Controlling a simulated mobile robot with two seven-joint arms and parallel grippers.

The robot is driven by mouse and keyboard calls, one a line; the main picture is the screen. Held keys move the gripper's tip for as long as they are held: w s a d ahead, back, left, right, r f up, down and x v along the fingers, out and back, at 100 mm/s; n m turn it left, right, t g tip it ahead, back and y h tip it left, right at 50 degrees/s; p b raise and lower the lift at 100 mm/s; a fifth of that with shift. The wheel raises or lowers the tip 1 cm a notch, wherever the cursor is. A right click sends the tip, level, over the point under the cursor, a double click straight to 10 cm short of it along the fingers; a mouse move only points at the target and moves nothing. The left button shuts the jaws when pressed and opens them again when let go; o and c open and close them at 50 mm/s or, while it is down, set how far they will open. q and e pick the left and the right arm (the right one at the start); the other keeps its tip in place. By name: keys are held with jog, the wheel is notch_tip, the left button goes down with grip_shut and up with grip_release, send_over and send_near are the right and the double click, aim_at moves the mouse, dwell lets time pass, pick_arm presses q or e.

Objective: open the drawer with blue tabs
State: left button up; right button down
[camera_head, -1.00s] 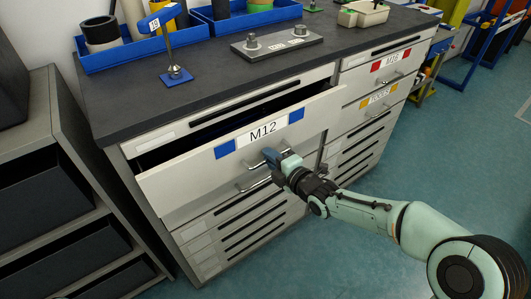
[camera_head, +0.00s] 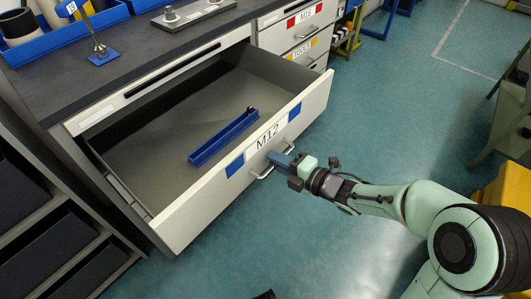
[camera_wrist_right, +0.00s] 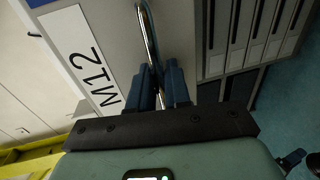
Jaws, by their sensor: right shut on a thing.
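The drawer with blue tabs (camera_head: 235,170) is labelled M12 and stands far out of the cabinet, its inside showing. A blue tab sits on each side of its label. Its metal bar handle (camera_head: 263,173) is on the front face; it also shows in the right wrist view (camera_wrist_right: 147,30). My right gripper (camera_head: 276,160) is shut on this handle, with the bar between its blue fingers in the right wrist view (camera_wrist_right: 161,88). Inside the drawer lies a narrow blue tray (camera_head: 224,138) with a small dark object at its far end. My left gripper is not in view.
The dark cabinet top (camera_head: 130,57) carries a blue bin (camera_head: 45,47), a stand with a blue base (camera_head: 103,56) and a grey plate with knobs (camera_head: 192,14). A dark shelf unit (camera_head: 40,225) stands at the left. Open floor (camera_head: 380,100) lies to the right.

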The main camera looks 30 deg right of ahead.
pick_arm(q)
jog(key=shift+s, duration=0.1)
pick_arm(e)
jog(key=shift+s+d, duration=0.2)
jog(key=shift+s, duration=0.2)
jog(key=c, duration=1.3)
grip_release()
jog(key=shift+o, duration=0.2)
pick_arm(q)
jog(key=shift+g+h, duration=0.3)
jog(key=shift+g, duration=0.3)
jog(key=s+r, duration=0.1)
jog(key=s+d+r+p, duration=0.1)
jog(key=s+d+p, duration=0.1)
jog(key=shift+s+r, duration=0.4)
pick_arm(e)
jog(key=v, duration=1.3)
jog(key=shift+s, duration=0.2)
